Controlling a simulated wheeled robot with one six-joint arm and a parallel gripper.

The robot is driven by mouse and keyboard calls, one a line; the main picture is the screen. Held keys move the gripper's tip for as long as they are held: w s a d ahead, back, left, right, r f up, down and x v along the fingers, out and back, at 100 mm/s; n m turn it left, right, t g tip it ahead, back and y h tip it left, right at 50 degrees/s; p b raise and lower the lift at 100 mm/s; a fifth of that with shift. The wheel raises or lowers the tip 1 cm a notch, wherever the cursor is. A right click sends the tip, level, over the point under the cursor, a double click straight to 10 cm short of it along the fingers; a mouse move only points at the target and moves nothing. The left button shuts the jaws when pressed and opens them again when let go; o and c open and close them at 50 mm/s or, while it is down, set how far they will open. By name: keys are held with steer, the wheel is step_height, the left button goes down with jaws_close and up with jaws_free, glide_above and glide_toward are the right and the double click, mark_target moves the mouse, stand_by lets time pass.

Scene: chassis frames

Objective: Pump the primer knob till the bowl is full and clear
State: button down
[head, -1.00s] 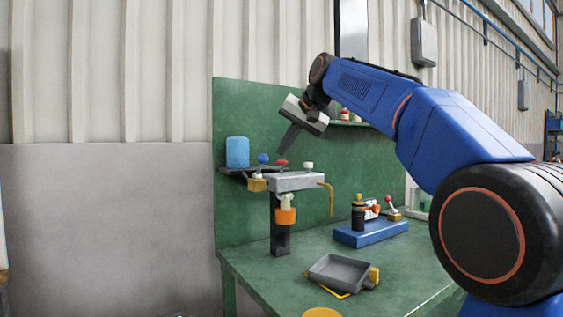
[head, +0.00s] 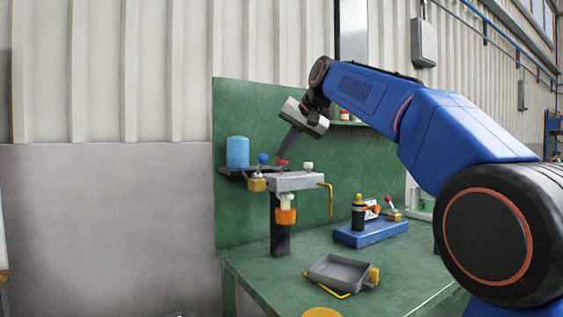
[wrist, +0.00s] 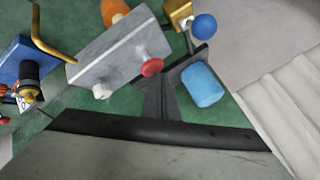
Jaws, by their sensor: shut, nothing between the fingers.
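A grey metal head (head: 297,182) stands on a dark post at the bench's left, with a red knob (head: 283,163) and a white knob (head: 308,167) on top. The red knob also shows in the wrist view (wrist: 152,67). A pale bowl (head: 287,201) with an orange lower part (head: 286,216) hangs under the head; its contents are too small to judge. A blue ball on a brass valve (head: 257,184) sits at the head's left. My gripper (head: 284,151) is shut and empty, pointing down close above the red knob; I cannot tell whether they touch.
A blue cylinder (head: 237,152) stands on a dark shelf behind the head. A brass tube (head: 330,198) hangs at its right. A grey tray (head: 341,271) lies on the green bench (head: 295,262), and a blue block (head: 371,233) with fittings stands farther right.

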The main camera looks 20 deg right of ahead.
steer(key=shift+f, duration=0.8)
stand_by(0.8)
steer(key=shift+r, duration=1.4)
steer(key=shift+r, duration=2.5)
